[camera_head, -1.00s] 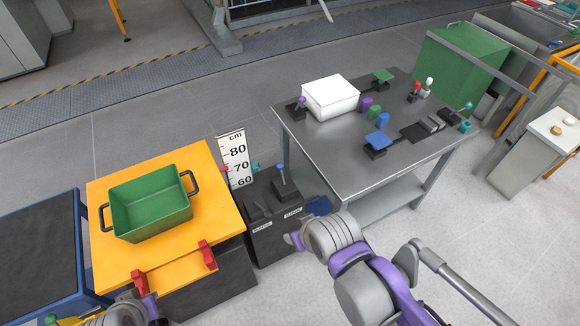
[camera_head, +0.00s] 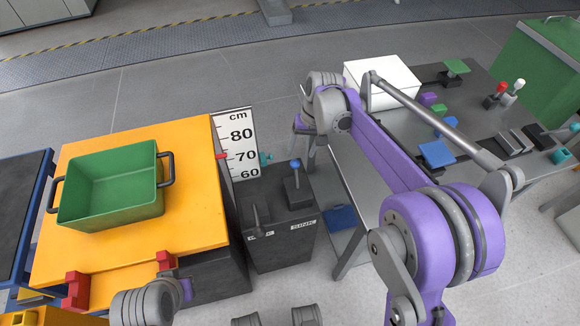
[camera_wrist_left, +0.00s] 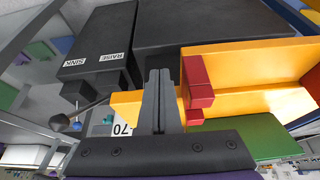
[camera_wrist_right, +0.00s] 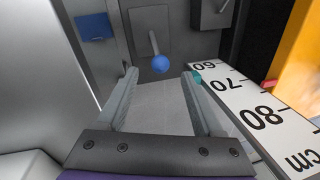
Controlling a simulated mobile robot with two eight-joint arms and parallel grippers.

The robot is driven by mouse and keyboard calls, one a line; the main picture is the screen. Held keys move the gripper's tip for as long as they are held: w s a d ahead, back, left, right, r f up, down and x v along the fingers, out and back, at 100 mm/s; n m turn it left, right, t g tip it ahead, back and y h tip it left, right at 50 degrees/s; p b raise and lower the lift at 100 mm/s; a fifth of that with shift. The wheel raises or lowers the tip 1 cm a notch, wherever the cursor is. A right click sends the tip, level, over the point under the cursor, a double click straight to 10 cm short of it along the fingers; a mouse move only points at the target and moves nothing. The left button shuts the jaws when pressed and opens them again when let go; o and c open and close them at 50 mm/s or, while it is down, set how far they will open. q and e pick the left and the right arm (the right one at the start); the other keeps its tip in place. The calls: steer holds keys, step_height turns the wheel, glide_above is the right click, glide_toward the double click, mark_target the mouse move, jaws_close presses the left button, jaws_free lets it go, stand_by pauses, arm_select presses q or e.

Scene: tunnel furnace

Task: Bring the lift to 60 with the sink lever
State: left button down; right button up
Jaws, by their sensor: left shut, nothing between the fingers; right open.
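The sink lever (camera_head: 297,185) has a blue ball knob and stands on the right of the dark console (camera_head: 275,245). The knob (camera_wrist_right: 161,64) shows in the right wrist view, just beyond the gap between my fingertips. My right gripper (camera_head: 301,126) is open and empty, pointing down above and behind the console. The raise lever (camera_head: 256,218) is on the console's left, nearer the lift. The yellow lift platform (camera_head: 190,215) carries a green bin (camera_head: 110,215). Its red pointer (camera_head: 222,156) is near 70 on the scale (camera_head: 238,130). My left gripper (camera_wrist_left: 158,98) is shut and empty by the platform's front edge.
Red blocks (camera_head: 76,290) sit on the platform's front edge. A teal knob (camera_head: 265,158) is beside the scale. A metal table (camera_head: 365,180) with a white box (camera_head: 385,85) stands to the right, close to my right arm.

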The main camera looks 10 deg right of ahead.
mark_target(296, 175)
steer(key=shift+w+a+f, duration=0.15)
steer(key=shift+w+f, duration=0.45)
steer(key=shift+f, duration=0.2)
steer(key=f, duration=0.3)
steer(key=a+f+b, duration=0.1)
steer(key=f, duration=0.2)
steer(key=a+f+b, duration=0.1)
steer(key=f, duration=0.3)
steer(key=shift+w, duration=0.1)
jaws_close()
stand_by(0.5)
